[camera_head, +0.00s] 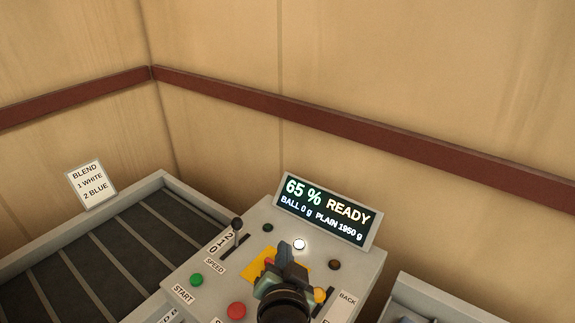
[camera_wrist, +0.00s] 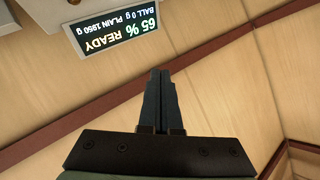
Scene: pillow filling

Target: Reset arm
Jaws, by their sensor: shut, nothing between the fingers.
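My gripper (camera_head: 287,252) is over the grey control console (camera_head: 258,218) in the head view, its fingers in front of a yellow patch on the panel. In the wrist view my gripper (camera_wrist: 160,74) has its two dark fingers together, with nothing between them. The fingers point toward the wall and the display (camera_wrist: 118,27), which appears upside down there. In the head view the display (camera_head: 325,211) reads 65 % READY, BALL 0 g, PLAIN 1950 g. My wrist hides part of the console's front.
The console has a green button (camera_head: 196,280), a red button (camera_head: 236,310), a lit white button (camera_head: 299,244) and a speed lever (camera_head: 237,225). A dark slatted bed (camera_head: 110,262) lies left, beside a blend card (camera_head: 91,185). A grey bin (camera_head: 425,295) stands right. Wooden walls close the back.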

